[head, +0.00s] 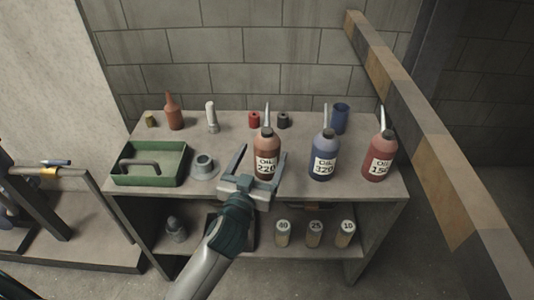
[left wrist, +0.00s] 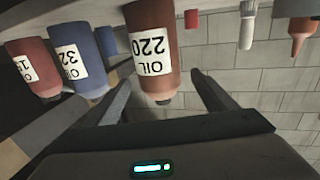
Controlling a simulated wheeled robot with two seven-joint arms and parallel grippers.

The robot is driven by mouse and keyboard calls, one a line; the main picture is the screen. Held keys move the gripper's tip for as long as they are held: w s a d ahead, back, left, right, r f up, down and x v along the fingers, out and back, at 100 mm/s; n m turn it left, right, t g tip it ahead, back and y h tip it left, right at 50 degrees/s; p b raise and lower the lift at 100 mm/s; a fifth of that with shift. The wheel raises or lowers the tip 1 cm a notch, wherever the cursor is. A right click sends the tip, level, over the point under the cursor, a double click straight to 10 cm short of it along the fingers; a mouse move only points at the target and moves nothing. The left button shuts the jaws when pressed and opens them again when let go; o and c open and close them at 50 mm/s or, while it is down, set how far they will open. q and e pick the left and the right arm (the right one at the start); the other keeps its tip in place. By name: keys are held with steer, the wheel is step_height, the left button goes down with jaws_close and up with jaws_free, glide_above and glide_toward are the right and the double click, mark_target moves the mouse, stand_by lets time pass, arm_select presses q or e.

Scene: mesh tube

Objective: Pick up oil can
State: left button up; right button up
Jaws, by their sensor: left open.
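Three oil cans with pale spouts stand upright on the table (head: 335,191). The brown-red can labelled OIL 220 (head: 266,144) is in the middle of the table, the blue can labelled 320 (head: 324,146) is right of it, and the red can labelled 150 (head: 380,148) is near the right edge. My left gripper (head: 263,152) is open at the 220 can, with one finger on each side of it in the picture. In the left wrist view, upside down, the 220 can (left wrist: 152,45) shows between the fingers. Contact cannot be told. My right gripper is not in view.
A green tray (head: 178,165) and a grey round part (head: 203,168) lie left. Behind stand a red-brown bottle (head: 173,112), a white-tipped tool (head: 211,118), small red and dark parts, and a blue cup (head: 341,118). Labelled cylinders (head: 314,235) stand on the lower shelf.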

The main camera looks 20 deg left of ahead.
arm_select(q)
steer(key=w, duration=0.4)
steer(key=shift+w+f, duration=0.3)
steer(key=shift+w, duration=0.1)
steer(key=c, duration=1.3)
